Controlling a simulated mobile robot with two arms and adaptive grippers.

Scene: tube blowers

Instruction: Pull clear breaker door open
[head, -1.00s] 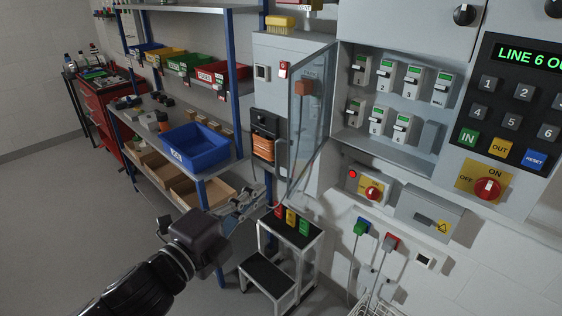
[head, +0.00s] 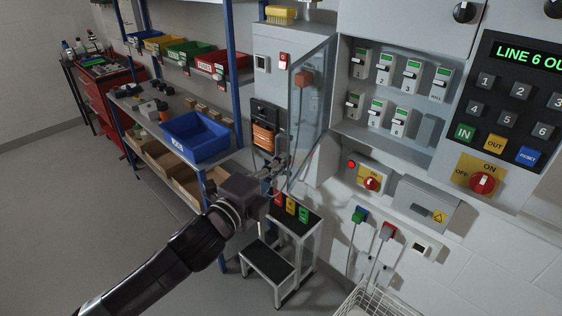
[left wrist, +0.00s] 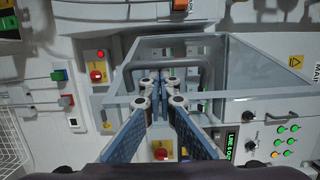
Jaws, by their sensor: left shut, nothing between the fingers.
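The clear breaker door (head: 307,115) is a grey-framed transparent pane. In the head view it stands swung out on the left side of the breaker box (head: 425,160), whose several breakers (head: 384,68) are exposed. My left gripper (head: 282,162) is shut and empty near the door's lower outer corner; I cannot tell whether it touches the door. In the left wrist view my closed fingertips (left wrist: 165,79) appear in front of the grey door frame (left wrist: 250,92) and hide part of it. My right gripper is not in view.
A blue-post shelf with a blue bin (head: 195,136) stands left. A step stool (head: 268,262) is below my left gripper. A keypad panel (head: 515,105) is right, a wire basket (head: 375,300) low right.

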